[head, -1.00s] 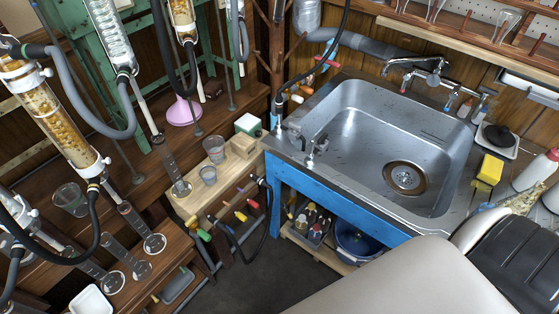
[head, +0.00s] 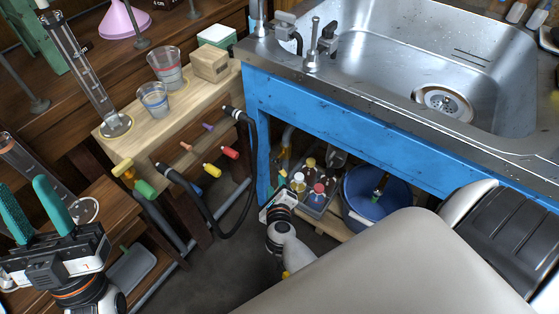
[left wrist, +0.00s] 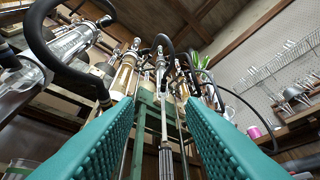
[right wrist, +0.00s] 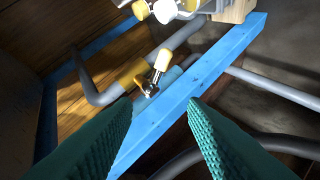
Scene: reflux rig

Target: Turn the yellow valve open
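The yellow valve (right wrist: 163,60) shows in the right wrist view on a grey pipe behind a blue sink leg (right wrist: 190,90). A yellow-tipped metal lever stands out beside a yellow section of the pipe (right wrist: 135,74). My right gripper (right wrist: 159,103) is open and empty, its teal fingers apart on either side below the valve, not touching it. In the head view its wrist is below the blue sink front, and its fingertips are hard to make out. I cannot clearly pick out the valve there. My left gripper (head: 38,203) is open and empty, pointing up at the lower left.
Bottles in a tray (head: 318,205) and a blue tub (head: 375,195) stand under the sink (head: 390,50). Left of the leg, a wooden bench (head: 120,147) has several coloured handles and a black hose (head: 250,185). Glassware stands near my left gripper.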

